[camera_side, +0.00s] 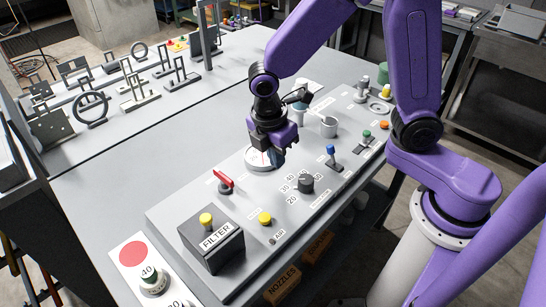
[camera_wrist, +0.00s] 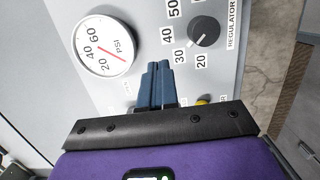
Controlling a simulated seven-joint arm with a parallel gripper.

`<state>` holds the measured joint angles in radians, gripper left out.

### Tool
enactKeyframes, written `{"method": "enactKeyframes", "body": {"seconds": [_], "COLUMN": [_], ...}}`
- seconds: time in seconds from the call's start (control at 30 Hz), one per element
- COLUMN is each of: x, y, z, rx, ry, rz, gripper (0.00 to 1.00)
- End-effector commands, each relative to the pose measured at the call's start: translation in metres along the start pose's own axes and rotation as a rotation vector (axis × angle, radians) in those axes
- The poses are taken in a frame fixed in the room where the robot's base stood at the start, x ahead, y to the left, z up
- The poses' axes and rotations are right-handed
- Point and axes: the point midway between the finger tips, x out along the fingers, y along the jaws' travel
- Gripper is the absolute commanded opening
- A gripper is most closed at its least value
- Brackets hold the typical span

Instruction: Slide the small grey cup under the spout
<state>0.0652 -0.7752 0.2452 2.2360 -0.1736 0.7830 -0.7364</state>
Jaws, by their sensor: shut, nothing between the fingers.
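A small grey cup (camera_side: 328,127) stands upright on the grey control panel (camera_side: 250,238), toward its back half. My gripper (camera_side: 278,160) is above the panel, to the left of the cup and nearer the camera, beside the round pressure gauge. In the wrist view its blue fingers (camera_wrist: 157,68) are shut together with nothing between them, and they point between the gauge (camera_wrist: 103,46) and the regulator knob (camera_wrist: 204,31). The cup is not in the wrist view. I cannot clearly make out a spout; my arm hides part of the panel behind the gripper.
The panel also carries a red lever (camera_side: 223,180), a yellow AIR button (camera_side: 265,218), a blue-topped switch (camera_side: 331,151) and a FILTER box (camera_side: 211,241). Racks of metal parts (camera_side: 92,107) stand on the far table. Bare tabletop (camera_side: 120,185) lies left of the panel.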

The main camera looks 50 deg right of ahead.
Motion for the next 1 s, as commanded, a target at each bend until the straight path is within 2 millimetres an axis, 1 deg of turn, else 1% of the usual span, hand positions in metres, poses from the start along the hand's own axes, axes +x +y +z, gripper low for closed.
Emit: {"method": "enactKeyframes", "body": {"seconds": [0.1, 0.17, 0.2, 0.27, 0.4, 0.53, 0.63, 0.87, 1.0], "x": [-0.001, -0.001, -0.001, 0.001, 0.006, 0.011, 0.013, 0.016, 0.02], "y": [0.0, 0.0, 0.001, 0.003, 0.007, 0.007, 0.006, 0.006, 0.004], "z": [-0.009, -0.007, -0.004, 0.007, 0.044, 0.073, 0.087, 0.105, 0.126], "rx": [0.0, 0.003, 0.007, 0.013, 0.031, 0.044, 0.048, 0.05, 0.052], "ry": [-0.001, -0.001, -0.001, -0.001, -0.001, -0.002, -0.003, -0.003, -0.004], "rz": [-0.001, -0.001, -0.001, -0.001, 0.0, -0.001, -0.001, 0.001, -0.001], "gripper": [0.0, 0.0, 0.0, 0.0, 0.0, 0.0, 0.0, 0.0, 0.0]}}
